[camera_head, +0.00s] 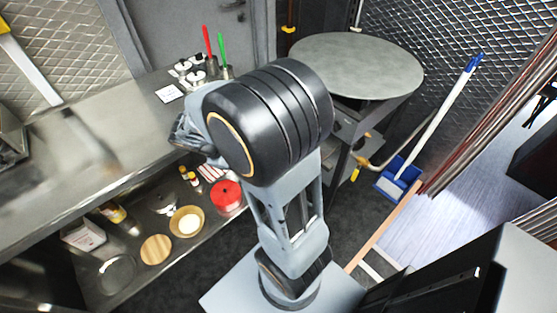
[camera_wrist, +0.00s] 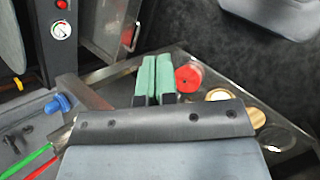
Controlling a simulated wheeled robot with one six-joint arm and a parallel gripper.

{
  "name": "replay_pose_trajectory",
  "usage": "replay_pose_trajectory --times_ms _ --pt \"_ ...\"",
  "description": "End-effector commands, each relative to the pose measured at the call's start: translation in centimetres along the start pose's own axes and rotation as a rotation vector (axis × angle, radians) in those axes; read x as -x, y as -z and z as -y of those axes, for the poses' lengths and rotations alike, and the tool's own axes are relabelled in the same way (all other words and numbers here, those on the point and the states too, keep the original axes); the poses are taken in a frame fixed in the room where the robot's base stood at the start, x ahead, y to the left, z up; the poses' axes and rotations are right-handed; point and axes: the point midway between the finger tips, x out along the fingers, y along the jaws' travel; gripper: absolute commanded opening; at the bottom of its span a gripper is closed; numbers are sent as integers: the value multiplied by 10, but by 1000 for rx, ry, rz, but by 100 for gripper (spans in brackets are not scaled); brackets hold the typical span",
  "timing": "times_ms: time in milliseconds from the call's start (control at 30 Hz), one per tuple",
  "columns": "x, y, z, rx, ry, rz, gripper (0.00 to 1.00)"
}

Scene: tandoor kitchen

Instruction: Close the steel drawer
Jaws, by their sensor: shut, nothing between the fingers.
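A steel drawer-like box (camera_wrist: 108,24) with a bar handle (camera_wrist: 136,36) shows at the top left of the wrist view. In the head view, a grey steel box (camera_head: 343,122) sits under the round-topped stand and is partly hidden by my arm. I take both for the steel drawer; how far it stands out is hard to tell. My gripper (camera_wrist: 156,62) has its green fingers pressed together and empty. In the wrist view the fingertips lie below and right of the handle, apart from it in the picture. In the head view my wrist hangs over the counter edge, its fingers hidden.
The steel counter (camera_head: 70,160) bears shakers and a holder with red and green handles (camera_head: 222,55). A lower shelf (camera_head: 120,250) holds a red tin (camera_head: 227,195), a bowl and a board. A blue dustpan (camera_head: 398,175) stands right of the round-topped stand (camera_head: 358,64).

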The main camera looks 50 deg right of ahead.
Motion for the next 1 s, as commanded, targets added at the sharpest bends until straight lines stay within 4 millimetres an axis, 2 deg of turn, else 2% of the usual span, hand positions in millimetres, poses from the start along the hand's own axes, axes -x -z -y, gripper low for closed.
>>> replay_pose_trajectory --times_ms 33,100,300,400,500,700,867,1000 --pt "-35 19 0 88 -55 105 0" --pt "-65 37 -10 202 -143 231 0" --pt "-139 90 -26 496 -364 514 0" --pt "-169 114 -27 612 -455 611 0" --pt "-191 133 -26 703 -529 677 0" --pt "-217 155 -22 804 -617 745 0" --pt "-229 156 -30 827 -636 760 0" --pt "-242 148 -46 826 -635 762 0"
